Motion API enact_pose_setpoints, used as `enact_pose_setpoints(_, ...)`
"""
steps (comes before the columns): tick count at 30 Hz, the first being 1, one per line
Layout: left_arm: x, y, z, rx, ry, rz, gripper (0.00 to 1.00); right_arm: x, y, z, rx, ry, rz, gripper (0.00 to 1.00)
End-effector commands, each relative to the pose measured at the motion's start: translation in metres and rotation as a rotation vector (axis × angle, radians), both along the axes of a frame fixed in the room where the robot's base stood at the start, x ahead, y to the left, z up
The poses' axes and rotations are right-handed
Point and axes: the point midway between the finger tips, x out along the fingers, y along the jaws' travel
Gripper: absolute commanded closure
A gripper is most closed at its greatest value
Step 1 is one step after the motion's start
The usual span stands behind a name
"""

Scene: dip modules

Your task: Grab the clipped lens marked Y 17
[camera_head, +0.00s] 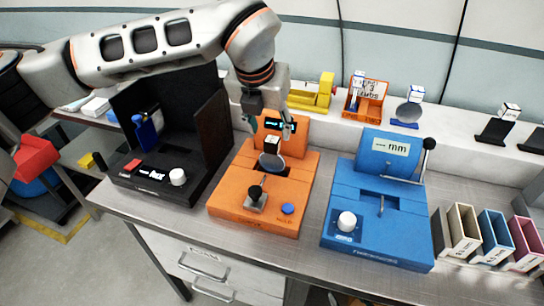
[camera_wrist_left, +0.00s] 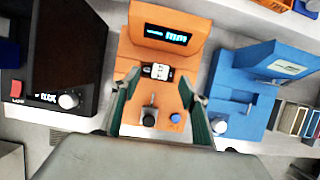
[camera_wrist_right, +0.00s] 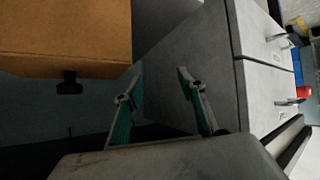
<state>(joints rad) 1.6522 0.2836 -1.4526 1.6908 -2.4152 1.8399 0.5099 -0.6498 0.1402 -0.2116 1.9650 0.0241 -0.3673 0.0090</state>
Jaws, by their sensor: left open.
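A clipped lens (camera_head: 271,161) stands in the orange device (camera_head: 228,197), its round grey disc below a dark clip with a white label. In the left wrist view the label (camera_wrist_left: 157,71) shows between the fingers, but its marking is too small to read surely. My left gripper (camera_head: 269,129) is open above the clip, one finger on each side, and holds nothing. Its fingers also show in the left wrist view (camera_wrist_left: 159,86). My right gripper (camera_wrist_right: 160,75) is open and empty, away from the lens, near grey drawers.
A black device (camera_head: 150,180) stands left of the orange one, a blue device (camera_head: 375,225) right. Coloured slots (camera_head: 490,240) sit at the right. On the back shelf are an orange holder (camera_head: 366,104), a lens on a blue stand (camera_head: 408,112) and a black stand (camera_head: 493,132).

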Motion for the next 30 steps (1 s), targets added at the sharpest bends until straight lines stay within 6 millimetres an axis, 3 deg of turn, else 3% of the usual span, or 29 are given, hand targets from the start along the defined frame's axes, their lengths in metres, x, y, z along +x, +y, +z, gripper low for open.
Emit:
enact_pose_setpoints(5, 0.006, -0.002, -0.017, 0.0, 0.002, -0.001, 0.56, -0.005, 0.0, -0.003, -0.002, 0.014, 0.001, 0.6)
enact_pose_setpoints(15, 0.02, -0.006, -0.056, -0.001, 0.002, -0.002, 0.56, 0.001, 0.001, 0.012, 0.001, -0.002, 0.0, 0.6)
enact_pose_setpoints(23, 0.022, -0.007, -0.059, -0.001, 0.0, -0.003, 0.56, 0.003, 0.001, 0.015, 0.002, -0.008, 0.0, 0.6)
enact_pose_setpoints(28, 0.022, -0.007, -0.059, -0.001, 0.0, -0.003, 0.94, 0.003, 0.001, 0.014, 0.002, -0.007, 0.0, 0.6)
enact_pose_setpoints(30, 0.022, -0.007, -0.059, -0.001, 0.0, -0.003, 1.0, 0.003, 0.001, 0.014, 0.001, -0.006, 0.0, 0.6)
